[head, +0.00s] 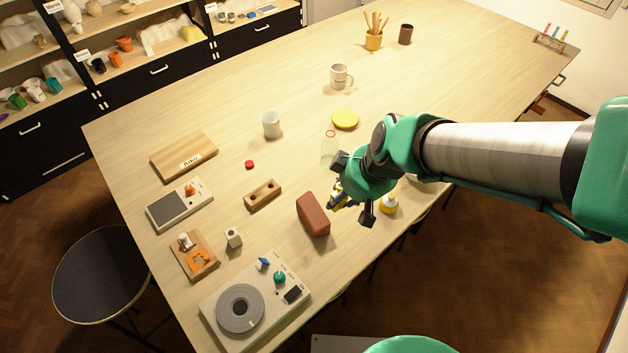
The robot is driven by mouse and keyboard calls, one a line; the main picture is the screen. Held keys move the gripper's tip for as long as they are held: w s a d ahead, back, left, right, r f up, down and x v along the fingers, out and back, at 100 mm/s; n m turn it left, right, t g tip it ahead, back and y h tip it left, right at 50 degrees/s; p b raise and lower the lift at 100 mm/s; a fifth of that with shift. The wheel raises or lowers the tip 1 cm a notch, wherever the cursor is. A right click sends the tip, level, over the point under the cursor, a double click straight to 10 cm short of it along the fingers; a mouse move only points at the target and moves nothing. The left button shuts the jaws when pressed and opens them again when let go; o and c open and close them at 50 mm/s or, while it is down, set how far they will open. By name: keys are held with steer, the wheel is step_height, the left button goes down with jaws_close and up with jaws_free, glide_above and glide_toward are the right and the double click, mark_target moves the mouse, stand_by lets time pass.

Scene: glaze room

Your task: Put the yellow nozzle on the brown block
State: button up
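My gripper (333,196) is above the right part of the table, pointing left and down. A small yellow patch (345,203) shows among its dark fingers. It may be the yellow nozzle, but it is too small and covered to be sure, and I cannot tell whether the fingers are closed on it. A reddish-brown block (313,215) with a rounded top lies on the table just left of and below my gripper, apart from it. A lighter brown wooden block (262,195) with two dark holes lies further left.
A yellow-and-white bottle (388,205) stands right of my gripper, near the table edge. A clear bottle (328,147) and a yellow disc (345,119) are behind. A scale (163,212), small tray (207,245) and wheel device (213,303) occupy the left front.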

steer(key=shift+n, duration=0.3)
steer(key=s, duration=0.3)
steer(key=s+f, duration=0.1)
steer(key=s, duration=0.1)
steer(key=s+f, duration=0.1)
steer(key=s, duration=0.2)
steer(key=shift+s+a, duration=0.1)
steer(key=shift+s, duration=0.2)
steer(key=shift+c, duration=0.2)
steer(key=shift+w+f, duration=0.1)
steer(key=shift+f, duration=2.4)
glide_above(308, 207)
steer(key=s+d, duration=0.1)
steer(key=shift+d+f, duration=0.2)
steer(key=shift+f, duration=0.55)
steer(key=shift+s, duration=0.1)
steer(key=shift+f+b, duration=0.4)
steer(key=shift+f, duration=1.35)
steer(key=shift+f, duration=0.2)
steer(key=o, duration=1.2)
steer(key=shift+r, duration=0.1)
